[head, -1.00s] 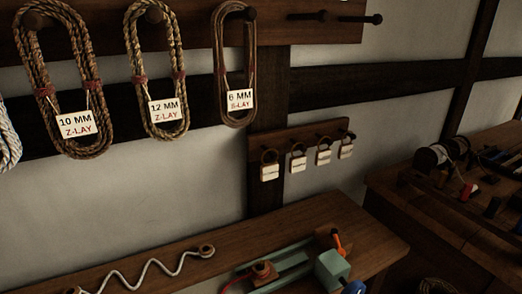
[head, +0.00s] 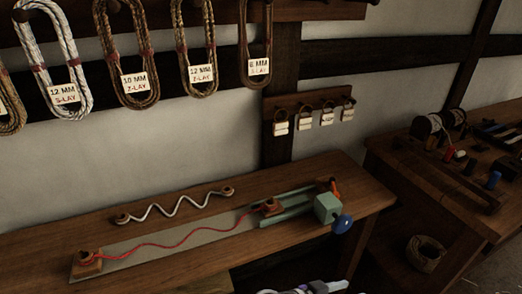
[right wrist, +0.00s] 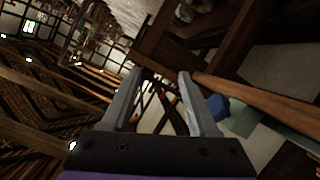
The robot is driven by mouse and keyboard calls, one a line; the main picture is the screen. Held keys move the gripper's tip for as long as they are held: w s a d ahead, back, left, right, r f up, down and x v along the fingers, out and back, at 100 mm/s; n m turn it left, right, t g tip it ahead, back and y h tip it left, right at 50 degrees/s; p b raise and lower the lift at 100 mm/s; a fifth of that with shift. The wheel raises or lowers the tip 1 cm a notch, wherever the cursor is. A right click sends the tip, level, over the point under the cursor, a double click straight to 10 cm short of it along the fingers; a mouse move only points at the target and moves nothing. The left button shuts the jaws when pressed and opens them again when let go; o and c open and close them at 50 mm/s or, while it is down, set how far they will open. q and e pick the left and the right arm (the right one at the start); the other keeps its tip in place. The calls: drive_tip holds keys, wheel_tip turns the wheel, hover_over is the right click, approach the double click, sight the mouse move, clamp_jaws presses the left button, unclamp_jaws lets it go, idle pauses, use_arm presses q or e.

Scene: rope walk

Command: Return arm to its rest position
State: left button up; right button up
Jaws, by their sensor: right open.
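My right gripper (right wrist: 160,85) is open in the right wrist view, with its two grey fingers apart and nothing between them. The room appears tilted behind it, with the blue knob (right wrist: 217,107) and a wooden edge beyond the fingers on the right. In the head view, a pale piece of an arm of mine (head: 308,287) shows at the bottom edge; no fingertips can be made out there. My left gripper is not in view.
A wooden bench (head: 50,245) carries a metal rail with a red cord (head: 165,245), a white zigzag cord (head: 175,207) and a green block (head: 327,208) with a blue knob (head: 342,224). Labelled rope coils (head: 128,55) hang above. A second bench (head: 470,215) stands right.

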drive_tip(key=s+d+r+n+g+y+p, duration=0.2)
drive_tip(key=s+r+n+y+p, duration=0.1)
drive_tip(key=s+n+y+p, duration=0.4)
use_arm(q)
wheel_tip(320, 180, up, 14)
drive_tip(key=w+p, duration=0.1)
drive_tip(key=p, duration=0.4)
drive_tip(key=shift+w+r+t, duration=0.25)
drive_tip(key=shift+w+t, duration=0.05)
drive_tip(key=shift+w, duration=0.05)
use_arm(e)
drive_tip(key=s+a+r+n+t+y, duration=0.1)
drive_tip(key=s+a+r+t+y, duration=0.1)
drive_tip(key=a+r+y, duration=0.3)
drive_tip(key=shift+s+r+n+y, duration=0.2)
drive_tip(key=shift+s+n+y, duration=0.1)
drive_tip(key=shift+s+y, duration=0.2)
